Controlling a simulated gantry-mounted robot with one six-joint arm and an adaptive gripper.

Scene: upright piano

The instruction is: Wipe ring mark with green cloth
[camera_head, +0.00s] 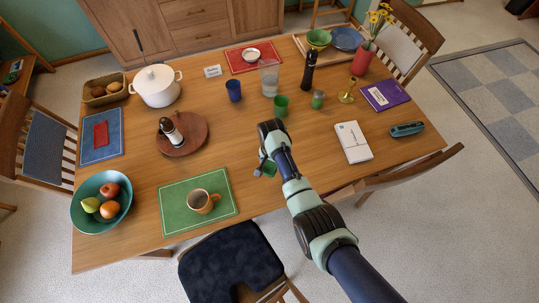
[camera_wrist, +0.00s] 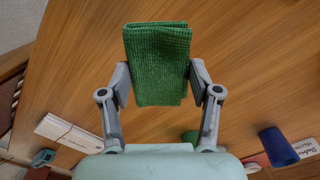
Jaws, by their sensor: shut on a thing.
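The green cloth (camera_wrist: 157,52) is a folded, woven pad between the two fingers of my gripper (camera_wrist: 160,82) in the wrist view. My gripper is shut on it, one finger at each side edge. In the head view, a small part of the cloth (camera_head: 268,168) shows beside my gripper (camera_head: 262,164), over the front middle of the wooden table (camera_head: 150,200). I cannot tell whether the cloth touches the wood. I cannot make out a ring mark in either view; my arm and the cloth cover part of the table.
A green placemat (camera_head: 175,212) with a brown mug (camera_head: 202,201) lies to the left of the cloth. A green cup (camera_head: 280,106), glass pitcher (camera_head: 269,78) and blue cup (camera_head: 233,90) stand behind. A white box (camera_head: 353,142) lies to the right. Bare wood surrounds the gripper.

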